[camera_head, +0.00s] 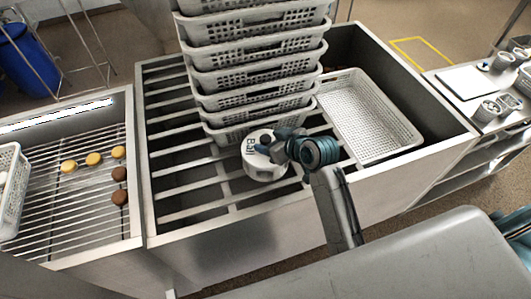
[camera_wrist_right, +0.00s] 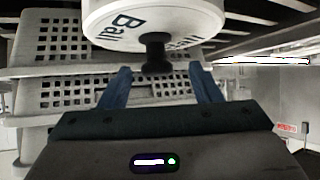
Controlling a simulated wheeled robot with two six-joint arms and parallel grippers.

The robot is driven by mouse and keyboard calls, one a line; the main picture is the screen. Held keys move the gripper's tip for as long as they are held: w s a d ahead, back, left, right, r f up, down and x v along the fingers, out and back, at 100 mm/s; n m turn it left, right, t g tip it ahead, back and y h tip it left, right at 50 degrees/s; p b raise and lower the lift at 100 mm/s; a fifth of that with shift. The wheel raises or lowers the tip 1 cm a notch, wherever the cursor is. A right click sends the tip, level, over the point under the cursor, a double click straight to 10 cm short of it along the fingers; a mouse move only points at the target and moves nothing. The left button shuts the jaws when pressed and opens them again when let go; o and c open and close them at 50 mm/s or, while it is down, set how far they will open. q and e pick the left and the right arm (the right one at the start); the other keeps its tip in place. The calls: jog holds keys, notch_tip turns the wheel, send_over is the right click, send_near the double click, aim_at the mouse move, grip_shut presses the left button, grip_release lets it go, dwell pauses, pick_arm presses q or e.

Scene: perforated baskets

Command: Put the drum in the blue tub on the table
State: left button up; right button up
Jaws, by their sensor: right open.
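A white round drum (camera_head: 262,172) with dark lettering stands at the front of the stacked baskets, over the slatted rack. In the right wrist view the drum (camera_wrist_right: 180,18) fills the top middle, with a black knob (camera_wrist_right: 155,52) facing me. My right gripper (camera_head: 270,149) is at the drum and covers part of it. Its blue fingers (camera_wrist_right: 158,85) are open, one on each side of the knob with gaps between. My left gripper is out of view. I make out no blue tub on a table; a blue barrel (camera_head: 25,62) stands at the far left.
A tall stack of white perforated baskets (camera_head: 255,75) rises behind the drum. An empty white basket (camera_head: 385,135) lies to its right. The steel rim (camera_head: 140,180) surrounds the slats. A left rack holds yellow and brown round pieces (camera_head: 93,159). Cups (camera_head: 487,110) stand far right.

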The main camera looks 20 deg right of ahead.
jog(key=p+x, duration=0.1)
jog(key=x, duration=0.3)
jog(key=shift+w+d+p, duration=0.1)
jog(key=shift+w+p, duration=0.05)
jog(key=shift+p, duration=0.25)
jog(key=shift+w+f, duration=0.15)
jog(key=shift+w, duration=0.05)
jog(key=shift+c, duration=0.5)
grip_shut()
dwell(0.4)
